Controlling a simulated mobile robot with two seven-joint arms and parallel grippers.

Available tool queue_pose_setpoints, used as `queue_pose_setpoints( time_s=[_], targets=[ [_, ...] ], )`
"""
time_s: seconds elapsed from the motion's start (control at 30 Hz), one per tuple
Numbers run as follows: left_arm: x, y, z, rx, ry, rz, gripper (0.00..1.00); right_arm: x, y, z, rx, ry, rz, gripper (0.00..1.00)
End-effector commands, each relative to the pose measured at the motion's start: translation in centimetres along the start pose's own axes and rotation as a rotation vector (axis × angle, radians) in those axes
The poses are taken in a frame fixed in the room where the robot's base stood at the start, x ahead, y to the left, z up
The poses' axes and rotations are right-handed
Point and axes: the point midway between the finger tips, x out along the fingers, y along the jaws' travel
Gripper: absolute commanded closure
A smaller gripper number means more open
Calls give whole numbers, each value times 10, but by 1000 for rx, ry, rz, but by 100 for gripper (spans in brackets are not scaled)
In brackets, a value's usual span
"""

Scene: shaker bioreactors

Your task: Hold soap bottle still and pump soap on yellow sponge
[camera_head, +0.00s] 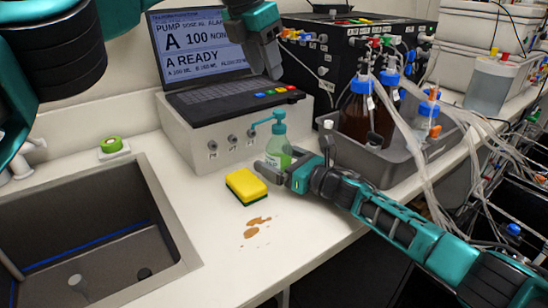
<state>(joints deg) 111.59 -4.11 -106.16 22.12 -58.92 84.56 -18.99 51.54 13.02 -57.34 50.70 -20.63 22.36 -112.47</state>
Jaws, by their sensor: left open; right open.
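The soap bottle (279,148) is green and translucent with a teal pump head (277,119). It stands upright on the white counter, its nozzle pointing left. The yellow sponge (243,184) with a green underside lies on the counter to the front left of the bottle. My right gripper (279,172) is open low at the bottle's base, with fingers near its front and right sides; I cannot tell whether they touch it. My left gripper (264,66) is open and empty in the air above and behind the bottle, in front of the laptop screen.
A sink (85,225) is at the left. Brown stains (256,225) mark the counter in front of the sponge. A pump unit with a laptop (230,110) stands behind the bottle. A grey tray (372,162) with brown bottles (357,112) and tubing is at the right.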

Motion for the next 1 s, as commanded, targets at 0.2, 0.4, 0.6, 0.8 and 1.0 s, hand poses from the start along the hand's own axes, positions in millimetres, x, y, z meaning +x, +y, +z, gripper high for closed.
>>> queue_pose_setpoints(
  time_s=[0.2,0.4,0.6,0.8,1.0],
  targets=[
    [0,0,0,0,0,0,57,13,0,0,-1,0,0,2],
    [0,0,0,0,0,0,57,16,0,0,0,0,0,2],
    [0,0,0,0,0,0,57,16,0,0,0,0,0,4],
    [0,0,0,0,0,0,57,16,0,0,0,0,0,24],
    [0,0,0,0,0,0,57,15,0,0,0,0,0,43]
  ],
)
